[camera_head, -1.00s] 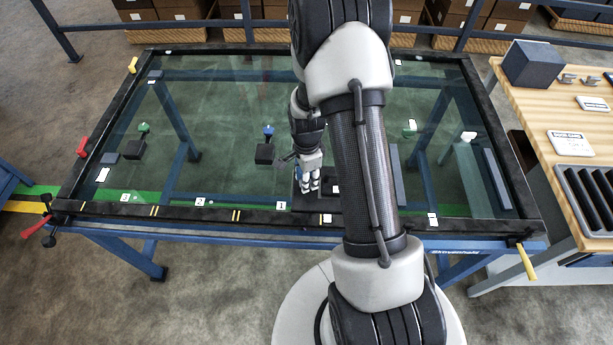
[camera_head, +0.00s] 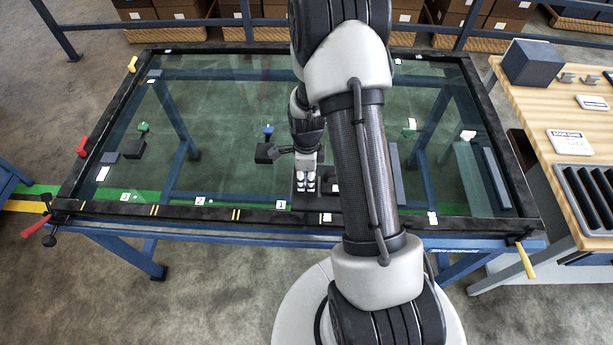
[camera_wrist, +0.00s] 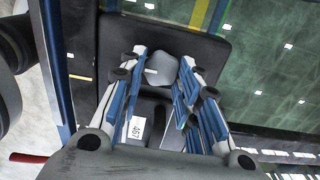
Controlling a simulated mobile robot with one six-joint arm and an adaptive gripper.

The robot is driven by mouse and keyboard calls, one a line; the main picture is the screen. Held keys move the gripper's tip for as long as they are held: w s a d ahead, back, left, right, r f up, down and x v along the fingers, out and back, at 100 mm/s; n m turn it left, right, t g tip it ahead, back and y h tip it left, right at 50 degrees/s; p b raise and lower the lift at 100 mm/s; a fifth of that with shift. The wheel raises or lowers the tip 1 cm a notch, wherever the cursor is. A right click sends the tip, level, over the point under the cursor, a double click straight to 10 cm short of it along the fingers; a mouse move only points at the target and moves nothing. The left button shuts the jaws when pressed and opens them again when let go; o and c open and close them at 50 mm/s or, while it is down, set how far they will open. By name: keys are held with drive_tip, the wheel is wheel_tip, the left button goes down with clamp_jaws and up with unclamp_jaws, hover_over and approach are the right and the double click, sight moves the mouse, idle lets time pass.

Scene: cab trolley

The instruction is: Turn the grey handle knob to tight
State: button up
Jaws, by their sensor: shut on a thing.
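The grey handle knob (camera_wrist: 161,68) sits on a dark block (camera_wrist: 215,50) in the wrist view. In the head view my gripper (camera_head: 306,186) points down over the near part of the glass table, beside my arm. The knob is hidden behind my fingers there. A white label reading 467 (camera_wrist: 135,130) shows between my fingers in the wrist view.
The black-framed glass table (camera_head: 270,212) carries a blue-topped knob (camera_head: 268,130) on a dark block left of my gripper and green knobs (camera_head: 143,128) further out. Red (camera_head: 38,227) and yellow (camera_head: 526,262) levers stick out at its corners. A wooden bench (camera_head: 550,130) stands at right.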

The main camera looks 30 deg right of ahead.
drive_tip(key=o, duration=1.1)
drive_tip(key=shift+c, duration=0.2)
wheel_tip(320, 180, up, 12)
drive_tip(key=shift+r, duration=0.1)
idle(0.3)
wheel_tip(320, 180, up, 10)
drive_tip(key=n+t, duration=0.1)
drive_tip(key=n, duration=0.6)
hover_over(306, 180)
drive_tip(key=s+a, duration=0.3)
drive_tip(key=a, duration=0.1)
drive_tip(key=s+a+r+n+t, duration=0.1)
drive_tip(key=s+a+r+n, duration=0.3)
drive_tip(key=s+n, duration=0.4)
drive_tip(key=s+a+r+n+t, duration=0.2)
drive_tip(key=s+a+r+n, duration=0.3)
drive_tip(key=n, duration=0.5)
drive_tip(key=s+r, duration=0.2)
drive_tip(key=s, duration=0.1)
drive_tip(key=shift+a+r+t, duration=0.15)
drive_tip(key=shift+r+t, duration=0.1)
drive_tip(key=shift+t, duration=0.05)
